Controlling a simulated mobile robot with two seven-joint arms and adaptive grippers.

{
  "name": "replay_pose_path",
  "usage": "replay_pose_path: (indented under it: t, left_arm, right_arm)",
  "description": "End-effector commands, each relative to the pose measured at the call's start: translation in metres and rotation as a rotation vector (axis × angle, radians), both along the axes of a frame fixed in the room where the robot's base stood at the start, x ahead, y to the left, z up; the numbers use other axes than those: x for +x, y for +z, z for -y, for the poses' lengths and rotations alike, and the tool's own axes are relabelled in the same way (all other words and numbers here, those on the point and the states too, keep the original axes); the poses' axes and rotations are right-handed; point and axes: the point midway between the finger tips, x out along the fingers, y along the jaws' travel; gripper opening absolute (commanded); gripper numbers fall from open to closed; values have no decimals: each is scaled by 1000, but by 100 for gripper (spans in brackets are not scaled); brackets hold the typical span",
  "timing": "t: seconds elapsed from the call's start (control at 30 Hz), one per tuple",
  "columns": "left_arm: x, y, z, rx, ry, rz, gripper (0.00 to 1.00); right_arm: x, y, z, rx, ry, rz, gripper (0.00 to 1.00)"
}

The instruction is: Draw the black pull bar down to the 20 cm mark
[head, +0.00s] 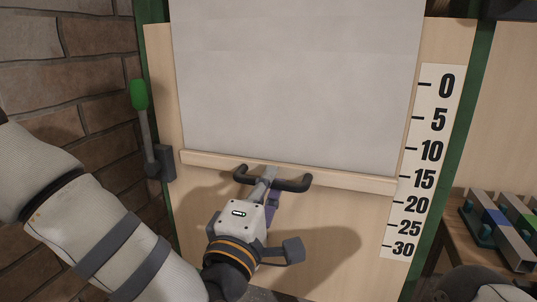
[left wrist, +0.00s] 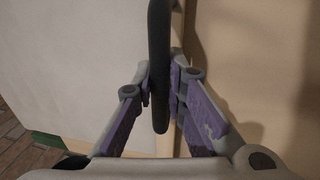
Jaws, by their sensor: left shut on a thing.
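The black pull bar (head: 294,185) is a dark handle fixed to the front of the wooden bottom rail (head: 345,180) of a pale grey blind (head: 295,75). The rail's right end is about level with the 15 mark, a little above 20, on the white scale (head: 428,160). My left gripper (head: 266,178) is shut on the middle of the bar, hiding part of it. In the left wrist view the dark bar (left wrist: 159,60) stands between the purple-padded fingers (left wrist: 162,88). My right gripper is out of view.
A green-knobbed lever (head: 140,95) stands on the left beside a brick wall (head: 60,70). A table on the right holds coloured blocks and metal bars (head: 500,228). The wooden panel (head: 330,240) below the rail is clear apart from my left arm.

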Motion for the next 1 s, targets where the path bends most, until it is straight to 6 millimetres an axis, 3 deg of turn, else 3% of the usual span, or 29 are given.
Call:
replay_pose_path:
  t: [0.03,0.23,0.77,0.8,0.87,1.0]
  left_arm:
    - [1,-19,0,1,0,-12,0]
    - [0,-44,0,1,0,-5,0]
    - [0,-49,0,0,0,4,0]
    - [0,-48,0,0,0,4,21]
    - [0,-48,0,0,0,4,33]
    - [0,-49,0,0,0,4,33]
  right_arm:
    - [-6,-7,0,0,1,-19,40]
    - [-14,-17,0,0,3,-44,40]
    - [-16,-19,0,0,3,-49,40]
    - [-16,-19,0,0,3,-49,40]
    - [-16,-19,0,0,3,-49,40]
    - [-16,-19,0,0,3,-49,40]
